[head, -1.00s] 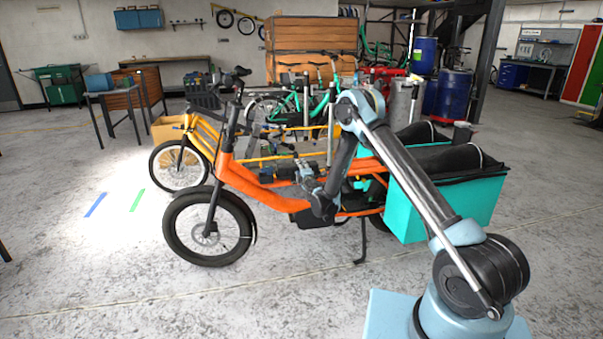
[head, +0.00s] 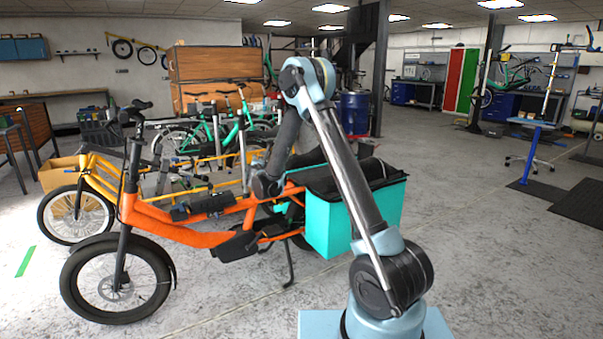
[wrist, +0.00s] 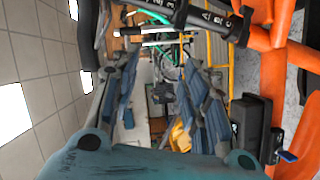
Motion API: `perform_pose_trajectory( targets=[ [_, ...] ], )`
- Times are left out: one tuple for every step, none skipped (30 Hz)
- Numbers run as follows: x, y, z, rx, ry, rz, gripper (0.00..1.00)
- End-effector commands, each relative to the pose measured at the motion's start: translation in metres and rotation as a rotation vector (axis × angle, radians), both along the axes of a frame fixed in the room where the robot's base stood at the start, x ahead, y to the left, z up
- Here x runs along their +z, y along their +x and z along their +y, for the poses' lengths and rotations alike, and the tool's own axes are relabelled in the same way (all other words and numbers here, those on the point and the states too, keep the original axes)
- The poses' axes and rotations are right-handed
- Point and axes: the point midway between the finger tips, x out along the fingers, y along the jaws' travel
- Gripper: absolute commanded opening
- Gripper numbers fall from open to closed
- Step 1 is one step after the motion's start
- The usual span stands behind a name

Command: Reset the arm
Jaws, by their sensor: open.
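My arm rises from its light blue base in the head view and bends at a raised elbow, with the lower part coming down behind it. My gripper (wrist: 162,78) shows in the wrist view with its two blue-grey fingers spread apart and nothing between them. In the head view the gripper is hard to make out near the orange cargo bike (head: 195,239). The bike's orange frame also fills the right of the wrist view (wrist: 272,85), beside the fingers; I cannot tell the exact gap.
The orange bike has a teal cargo box (head: 330,225) at its rear, close behind my arm. A yellow bike (head: 95,163) stands behind it on the left. The floor to the right is open up to a blue stand (head: 530,155) and a dark mat (head: 580,205).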

Motion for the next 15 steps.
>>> perform_pose_trajectory(
  targets=[
    [0.011,-0.002,-0.018,-0.029,0.016,0.017,0.42],
    [0.017,-0.003,-0.028,-0.046,0.026,0.028,0.42],
    [0.023,-0.004,-0.041,-0.069,0.039,0.043,0.42],
    [0.028,-0.006,-0.051,-0.086,0.050,0.055,0.42],
    [0.034,-0.008,-0.060,-0.103,0.059,0.065,0.42],
    [0.040,-0.011,-0.073,-0.125,0.073,0.080,0.42],
    [0.044,-0.014,-0.083,-0.143,0.083,0.092,0.42],
    [0.048,-0.016,-0.092,-0.158,0.094,0.103,0.42],
    [0.054,-0.020,-0.105,-0.182,0.106,0.119,0.42],
    [0.058,-0.023,-0.115,-0.198,0.117,0.131,0.42],
    [0.062,-0.027,-0.124,-0.213,0.127,0.142,0.42],
    [0.066,-0.032,-0.137,-0.237,0.140,0.157,0.42],
    [0.070,-0.036,-0.146,-0.252,0.150,0.170,0.42],
    [0.073,-0.040,-0.155,-0.269,0.160,0.181,0.42],
    [0.077,-0.046,-0.167,-0.290,0.174,0.197,0.42]
  ],
)
